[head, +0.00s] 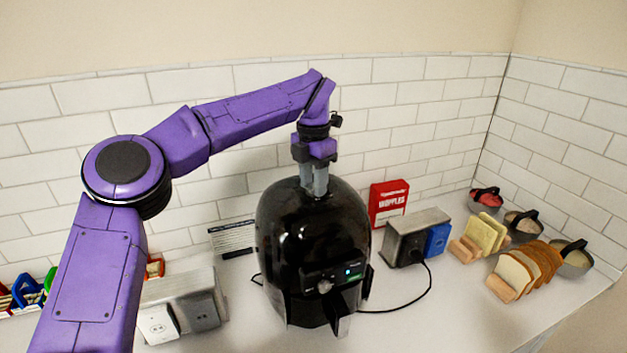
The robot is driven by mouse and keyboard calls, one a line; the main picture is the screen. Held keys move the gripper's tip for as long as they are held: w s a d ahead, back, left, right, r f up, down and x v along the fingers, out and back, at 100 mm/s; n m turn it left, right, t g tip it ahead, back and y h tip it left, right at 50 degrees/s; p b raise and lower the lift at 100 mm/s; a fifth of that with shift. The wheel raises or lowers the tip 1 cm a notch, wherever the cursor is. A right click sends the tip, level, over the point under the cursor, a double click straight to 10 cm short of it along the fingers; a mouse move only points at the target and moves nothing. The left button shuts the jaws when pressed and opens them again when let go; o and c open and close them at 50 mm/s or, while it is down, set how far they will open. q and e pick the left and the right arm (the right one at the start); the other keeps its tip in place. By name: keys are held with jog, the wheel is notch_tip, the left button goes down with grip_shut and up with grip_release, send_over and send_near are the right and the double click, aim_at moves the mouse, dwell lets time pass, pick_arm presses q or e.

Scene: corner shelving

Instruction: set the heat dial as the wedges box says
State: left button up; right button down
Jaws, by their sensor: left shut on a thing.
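A black air fryer (279,240) stands upright on the counter. I see no box that reads as wedges. My right gripper is not in view.
A lined card (232,238) leans at the wall left of the fryer.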

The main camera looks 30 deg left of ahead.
aim_at(313, 186)
pick_arm(q)
jog(key=m, duration=0.4)
jog(key=shift+s+f+m, duration=0.1)
jog(key=shift+f+m, duration=0.05)
jog(key=shift+m, duration=2.35)
jog(key=o, duration=1)
jog(key=shift+o, duration=0.2)
notch_tip(313, 186, up, 11)
